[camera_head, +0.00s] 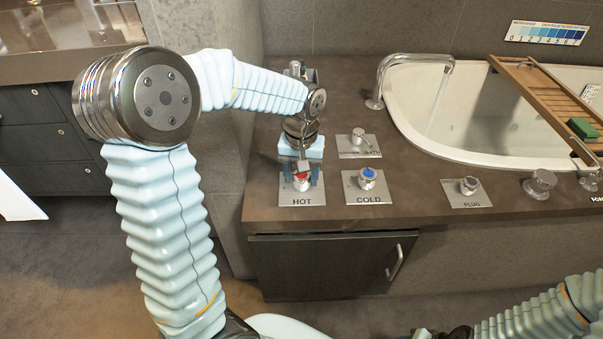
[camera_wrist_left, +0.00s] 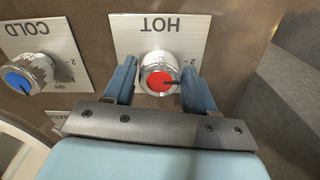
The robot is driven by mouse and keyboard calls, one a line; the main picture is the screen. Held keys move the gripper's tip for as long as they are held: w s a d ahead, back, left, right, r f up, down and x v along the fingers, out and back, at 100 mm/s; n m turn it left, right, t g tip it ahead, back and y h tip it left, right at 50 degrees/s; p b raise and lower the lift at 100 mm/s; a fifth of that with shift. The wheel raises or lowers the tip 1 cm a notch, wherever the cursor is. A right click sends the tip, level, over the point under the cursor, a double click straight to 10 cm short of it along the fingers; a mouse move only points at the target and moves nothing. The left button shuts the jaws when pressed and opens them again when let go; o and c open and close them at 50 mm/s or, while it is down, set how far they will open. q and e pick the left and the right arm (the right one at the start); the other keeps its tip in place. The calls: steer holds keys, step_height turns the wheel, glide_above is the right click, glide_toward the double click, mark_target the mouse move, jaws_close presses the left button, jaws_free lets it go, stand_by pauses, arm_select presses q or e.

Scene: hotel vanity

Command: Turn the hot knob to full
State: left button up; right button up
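The hot knob (camera_head: 302,181) is a chrome knob with a red cap on a plate marked HOT, at the front left of the counter. In the left wrist view the hot knob (camera_wrist_left: 158,76) shows upside down, with a dark pointer line on its red cap toward the picture's right. My left gripper (camera_head: 302,175) is over it from behind. In the wrist view its two blue fingers (camera_wrist_left: 160,84) stand apart, one on each side of the knob; I cannot tell whether they touch it. My right gripper (camera_head: 455,332) is at the bottom edge, small and dark, its fingers unclear.
The cold knob (camera_head: 367,178) with a blue cap is just right of the hot knob. A bath knob (camera_head: 358,136) and plug knob (camera_head: 469,185) are nearby. A running faucet (camera_head: 412,62) pours into the bathtub (camera_head: 470,150). A wooden tray (camera_head: 545,90) spans the tub.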

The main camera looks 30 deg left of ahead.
mark_target(301, 175)
arm_select(q)
steer(key=shift+o, duration=1.1)
step_height(301, 175, up, 14)
steer(key=p, duration=0.1)
steer(key=shift+f, duration=0.15)
